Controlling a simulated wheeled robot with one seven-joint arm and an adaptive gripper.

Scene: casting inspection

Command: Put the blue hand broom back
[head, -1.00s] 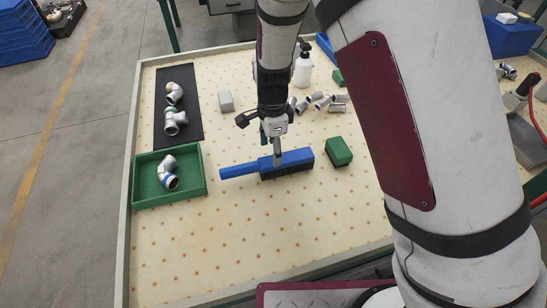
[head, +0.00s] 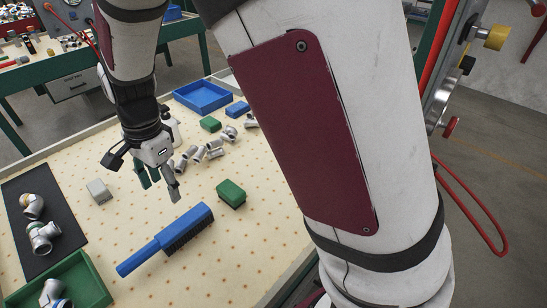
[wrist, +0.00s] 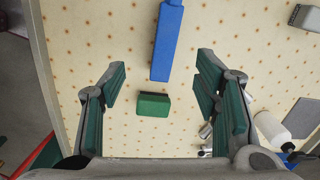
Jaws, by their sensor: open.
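The blue hand broom (head: 168,240) lies on the speckled tabletop, with its handle towards the lower left and its dark bristles along the lower right side of its head. It also shows in the wrist view (wrist: 167,40), at the top middle, partly cut off by the frame edge. My gripper (head: 160,192) is open and empty above the table, beyond the broom and apart from it.
A green block (head: 231,193) sits right of the broom. A grey block (head: 99,191), metal pipe fittings (head: 190,156) and a blue tray (head: 203,95) lie farther back. A green tray (head: 84,279) and a dark mat (head: 18,238) are at left.

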